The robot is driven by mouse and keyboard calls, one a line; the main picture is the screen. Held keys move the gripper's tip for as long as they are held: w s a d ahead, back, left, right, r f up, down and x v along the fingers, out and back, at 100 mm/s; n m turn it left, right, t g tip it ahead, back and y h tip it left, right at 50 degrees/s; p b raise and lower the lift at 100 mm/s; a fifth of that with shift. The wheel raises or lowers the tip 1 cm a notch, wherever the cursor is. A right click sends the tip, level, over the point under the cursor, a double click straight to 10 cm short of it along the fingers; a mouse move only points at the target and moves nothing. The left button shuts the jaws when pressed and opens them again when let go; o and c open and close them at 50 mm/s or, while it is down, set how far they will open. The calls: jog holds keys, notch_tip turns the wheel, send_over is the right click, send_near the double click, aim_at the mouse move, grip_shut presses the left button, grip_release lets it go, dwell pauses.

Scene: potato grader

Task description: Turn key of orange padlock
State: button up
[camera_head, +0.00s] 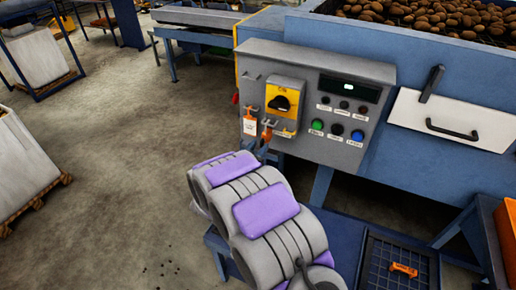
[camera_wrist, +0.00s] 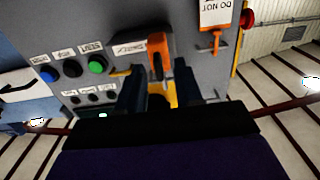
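The grey control panel (camera_head: 345,115) carries a yellow switch plate (camera_head: 283,107) with a black rotary knob (camera_head: 283,103). Below the knob, an orange padlock (camera_head: 267,134) hangs at the panel's lower left; the wrist view shows the orange padlock (camera_wrist: 158,50) in front of the gripper. The key cannot be made out. My gripper (camera_head: 262,150) is close below the padlock, mostly hidden behind my arm in the head view. In the wrist view, the two dark fingers of my gripper (camera_wrist: 158,82) stand apart, with a gap between them in line with the padlock. Contact cannot be told.
A white tag (camera_wrist: 215,14) with an orange clip hangs beside the padlock. Blue, black and green buttons (camera_wrist: 97,65) sit on the panel. A potato bin (camera_head: 440,20) is behind it. A dark tray (camera_head: 375,245) with an orange item (camera_head: 404,269) stands at lower right.

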jog(key=shift+w+d, duration=0.1)
jog(key=shift+w, duration=0.15)
jog(key=shift+c, duration=0.5)
grip_shut()
